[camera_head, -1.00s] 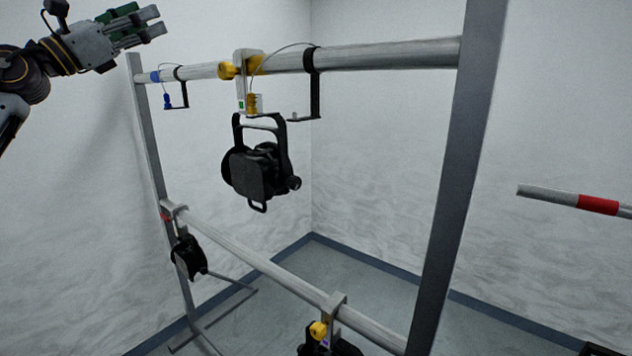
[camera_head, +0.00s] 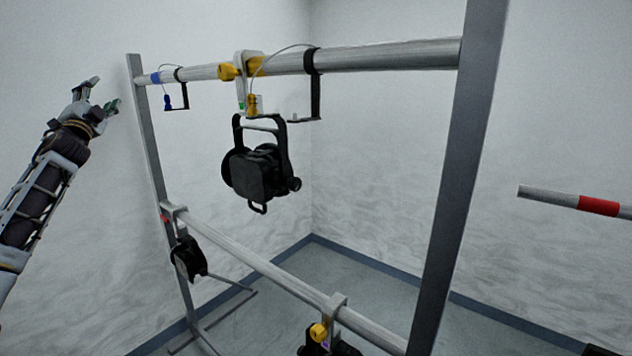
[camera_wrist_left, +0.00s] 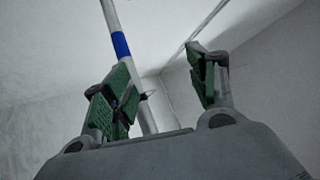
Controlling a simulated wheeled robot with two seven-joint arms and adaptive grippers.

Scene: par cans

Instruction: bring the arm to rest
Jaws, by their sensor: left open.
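My left gripper (camera_head: 104,94) is open and empty at the upper left of the head view. It is raised beside the left upright of the rack and apart from it. In the left wrist view its green-padded fingers (camera_wrist_left: 160,90) stand apart with nothing held between them. A pole with a blue band (camera_wrist_left: 121,45) shows behind the fingers there. My right gripper is not in view.
A rack with a top bar (camera_head: 390,57) and a lower bar (camera_head: 262,262) fills the middle. A black par can (camera_head: 258,175) hangs from the top bar; others hang lower at left (camera_head: 188,258) and bottom (camera_head: 328,346). A red-banded pole (camera_head: 598,205) juts in at right.

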